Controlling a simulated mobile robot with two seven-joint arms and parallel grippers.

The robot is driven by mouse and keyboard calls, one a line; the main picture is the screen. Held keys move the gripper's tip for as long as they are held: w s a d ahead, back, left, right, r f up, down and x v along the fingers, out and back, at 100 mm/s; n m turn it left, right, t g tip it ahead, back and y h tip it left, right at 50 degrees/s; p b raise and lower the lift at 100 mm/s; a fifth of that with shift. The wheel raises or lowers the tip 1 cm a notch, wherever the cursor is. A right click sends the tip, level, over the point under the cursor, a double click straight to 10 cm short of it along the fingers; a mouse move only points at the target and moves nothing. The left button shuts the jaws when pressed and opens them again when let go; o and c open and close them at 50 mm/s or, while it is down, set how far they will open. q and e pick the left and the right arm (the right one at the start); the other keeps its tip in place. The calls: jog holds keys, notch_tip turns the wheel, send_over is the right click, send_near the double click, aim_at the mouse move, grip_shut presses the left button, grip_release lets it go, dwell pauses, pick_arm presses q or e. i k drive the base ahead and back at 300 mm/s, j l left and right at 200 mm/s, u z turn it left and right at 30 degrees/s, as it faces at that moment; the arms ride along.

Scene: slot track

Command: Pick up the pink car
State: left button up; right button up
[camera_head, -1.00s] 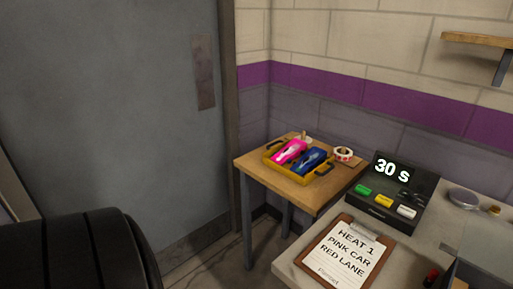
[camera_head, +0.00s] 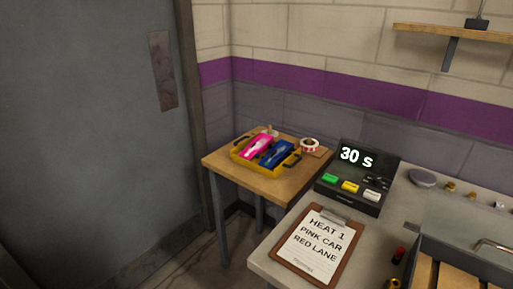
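The pink car (camera_head: 257,146) lies in a yellow tray (camera_head: 240,158) on a small wooden table (camera_head: 222,163) in the corner. A blue car (camera_head: 277,152) lies beside it on the right in the same tray. Both cars are small and far off in the head view. Neither of my grippers is in view.
A grey counter (camera_head: 264,262) stands at the front right with a clipboard (camera_head: 318,246) and a timer box (camera_head: 350,180) reading 30 s. A grey door (camera_head: 90,130) fills the left. Floor shows before the table.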

aim_at(261, 143)
jog(key=z, duration=2)
jog(key=u, duration=1.95)
jog(key=i+j+z, duration=0.55)
jog(key=j+z, duration=0.2)
jog(key=i+j+z, duration=0.15)
jog(key=j+z, duration=0.2)
jog(key=j, duration=0.05)
